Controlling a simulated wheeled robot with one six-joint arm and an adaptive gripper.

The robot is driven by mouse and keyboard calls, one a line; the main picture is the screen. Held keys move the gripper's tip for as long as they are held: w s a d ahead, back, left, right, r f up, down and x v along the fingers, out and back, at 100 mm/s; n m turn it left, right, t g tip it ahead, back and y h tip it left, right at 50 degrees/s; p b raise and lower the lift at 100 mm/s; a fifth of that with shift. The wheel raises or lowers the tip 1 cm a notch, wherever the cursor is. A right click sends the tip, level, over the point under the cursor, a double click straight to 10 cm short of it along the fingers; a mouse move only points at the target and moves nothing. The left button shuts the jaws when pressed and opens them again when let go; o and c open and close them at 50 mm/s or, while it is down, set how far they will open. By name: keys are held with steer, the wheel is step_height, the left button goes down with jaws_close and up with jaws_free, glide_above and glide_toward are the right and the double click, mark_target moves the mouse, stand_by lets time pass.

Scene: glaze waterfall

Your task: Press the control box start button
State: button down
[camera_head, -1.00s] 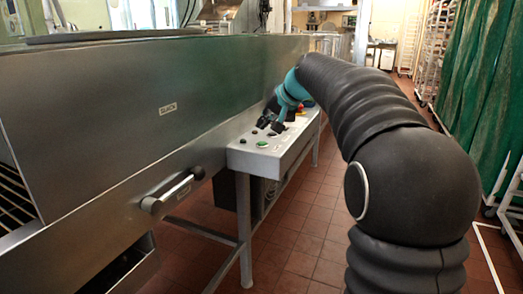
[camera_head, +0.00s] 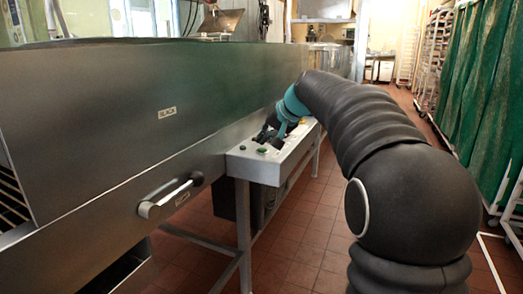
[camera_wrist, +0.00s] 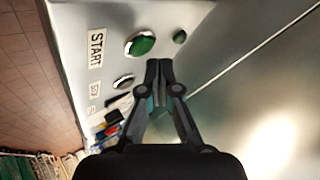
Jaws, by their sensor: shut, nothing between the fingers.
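The control box (camera_head: 250,172) is a pale metal panel on legs beside the large steel machine. The start button is a green round button with a metal ring (camera_wrist: 140,43) in the wrist view, beside the START label (camera_wrist: 96,50). In the head view a green button (camera_head: 262,150) shows on the near part of the panel top. My gripper (camera_wrist: 159,66) is shut and empty, its fingertips just below and right of the start button in the wrist view. In the head view my gripper (camera_head: 263,137) hangs over the panel. I cannot tell whether it touches the panel.
A smaller green button (camera_wrist: 180,37) and another round button (camera_wrist: 123,82) sit near the fingertips. The steel machine wall (camera_head: 160,95) rises left of the panel. A handle (camera_head: 171,196) sticks out nearer me.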

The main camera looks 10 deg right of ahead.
steer(key=shift+f, duration=0.1)
stand_by(0.7)
steer(key=shift+f+b, duration=0.35)
